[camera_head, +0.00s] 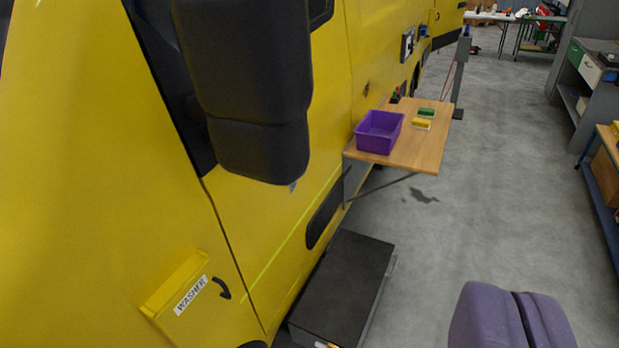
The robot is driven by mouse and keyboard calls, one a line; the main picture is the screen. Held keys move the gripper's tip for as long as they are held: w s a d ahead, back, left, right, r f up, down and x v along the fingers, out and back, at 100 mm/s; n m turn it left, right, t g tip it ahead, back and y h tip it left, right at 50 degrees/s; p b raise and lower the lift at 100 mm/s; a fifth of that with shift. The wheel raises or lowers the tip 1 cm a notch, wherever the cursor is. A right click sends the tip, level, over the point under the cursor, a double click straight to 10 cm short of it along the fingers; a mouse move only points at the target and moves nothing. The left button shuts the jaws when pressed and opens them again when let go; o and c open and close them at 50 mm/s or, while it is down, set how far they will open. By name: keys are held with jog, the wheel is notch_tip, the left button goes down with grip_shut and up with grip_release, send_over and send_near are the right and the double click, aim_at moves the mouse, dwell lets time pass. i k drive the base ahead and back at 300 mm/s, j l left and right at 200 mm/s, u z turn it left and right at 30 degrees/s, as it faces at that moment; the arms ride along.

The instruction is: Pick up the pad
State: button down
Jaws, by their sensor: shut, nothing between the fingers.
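My gripper (518,310) shows at the bottom right as two purple fingers pressed together, with only a thin dark line between them. It is over the grey floor, well apart from the fold-out wooden shelf (432,150). On that shelf lie a small green block-like thing (426,111) and a small yellow and white one (421,125). Either may be the pad; they are too small to tell. A purple open bin (379,133) stands on the shelf to their left.
A yellow vehicle (90,150) fills the left side, with a black mirror (247,90) jutting out. A dark step box (345,283) stands on the floor. A grey post (459,75) rises beyond the shelf. Benches (603,72) line the right; floor between is clear.

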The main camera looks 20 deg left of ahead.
aim_at(417, 123)
jog(key=i+l+z, duration=0.3)
jog(key=i, duration=0.2)
jog(key=i+l+z, duration=0.2)
jog(key=i+z, duration=0.15)
jog(key=i, duration=0.2)
jog(key=i+z, duration=0.3)
jog(key=i, duration=0.25)
jog(key=i+u, duration=0.3)
jog(key=i, duration=0.5)
jog(key=i+l+u, duration=0.15)
jog(key=i+u, duration=0.15)
jog(key=i, duration=0.5)
jog(key=i+l+u, duration=0.2)
jog(key=i, duration=1.2)
jog(key=i+u, duration=0.7)
jog(key=i+l+u, duration=0.1)
jog(key=u, duration=0.25)
jog(key=i+u, duration=0.4)
jog(key=i+l+u, duration=0.15)
jog(key=u, duration=0.3)
jog(key=i+l+u, duration=0.25)
jog(key=u, duration=0.15)
